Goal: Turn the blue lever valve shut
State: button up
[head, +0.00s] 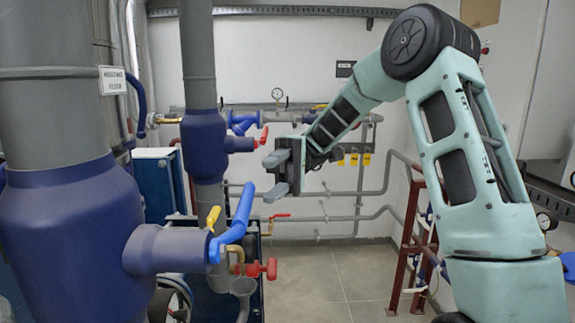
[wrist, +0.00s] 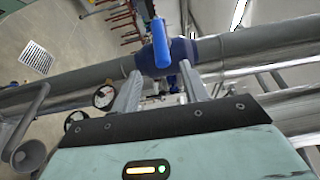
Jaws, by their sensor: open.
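The blue lever (head: 236,222) sits on the end of a short side stub of the large dark blue pipe jacket in the head view. It slants up and to the right, with its free end at the top. A bright blue handle that looks like this lever (wrist: 161,42) shows in the wrist view, ahead of and between the fingers. My gripper (head: 277,175) is open and empty, above and right of the lever and apart from it. Its two fingers (wrist: 160,88) point forward in the wrist view. The lever's pivot is partly hidden.
A yellow handle (head: 213,216) stands close beside the lever. Red-handled valves (head: 271,268) lie below and behind it. The large jacketed pipe (head: 75,230) fills the left. A red stand (head: 408,240) is at right. The floor (head: 320,280) between is clear.

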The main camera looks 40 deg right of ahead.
jog(key=v, duration=0.6)
jog(key=shift+w+d, duration=0.15)
jog(key=shift+d, duration=0.1)
dwell(0.4)
